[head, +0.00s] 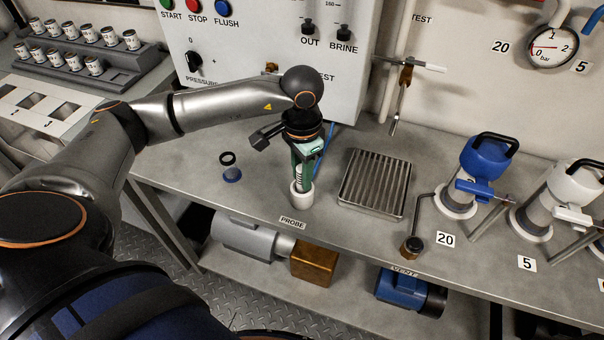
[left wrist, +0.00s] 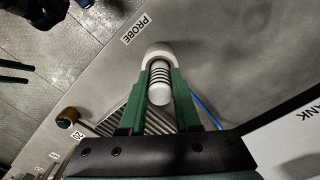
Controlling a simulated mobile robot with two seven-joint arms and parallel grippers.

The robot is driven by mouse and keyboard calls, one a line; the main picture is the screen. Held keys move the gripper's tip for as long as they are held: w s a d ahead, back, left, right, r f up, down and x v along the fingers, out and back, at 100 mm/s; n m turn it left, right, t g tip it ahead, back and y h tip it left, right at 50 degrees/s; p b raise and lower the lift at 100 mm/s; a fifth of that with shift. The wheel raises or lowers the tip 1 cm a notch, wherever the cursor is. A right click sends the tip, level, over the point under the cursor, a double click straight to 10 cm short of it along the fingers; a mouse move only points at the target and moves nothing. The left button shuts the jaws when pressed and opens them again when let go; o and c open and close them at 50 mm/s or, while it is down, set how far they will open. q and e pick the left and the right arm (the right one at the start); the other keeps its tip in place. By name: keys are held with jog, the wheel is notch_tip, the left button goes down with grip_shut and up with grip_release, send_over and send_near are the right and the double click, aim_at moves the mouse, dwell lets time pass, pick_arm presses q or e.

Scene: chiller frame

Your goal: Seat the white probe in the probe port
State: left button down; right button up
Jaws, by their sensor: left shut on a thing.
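My left gripper (head: 303,176) is shut on the white probe, with its green fingers pointing down. The probe (left wrist: 160,94) shows between the fingers in the left wrist view, with a pale round end and dark rings. Its far end meets a white round cup (head: 301,195) beside the PROBE label; the cup also shows in the left wrist view (left wrist: 158,50). How deep the probe sits in the cup is hidden. My right gripper (left wrist: 28,73) shows at the left wrist view's edge, green fingers apart and empty.
A ribbed metal tray (head: 376,183) lies right of the cup. Blue (head: 478,175) and white (head: 553,198) capped vessels stand farther right. The control panel (head: 275,40) stands behind.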

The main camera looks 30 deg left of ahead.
pick_arm(q)
jog(key=shift+r, duration=0.1)
jog(key=c, duration=0.6)
grip_release()
notch_tip(320, 180, up, 12)
jog(key=shift+r+b, duration=0.1)
jog(key=shift+b, duration=0.25)
dwell(0.4)
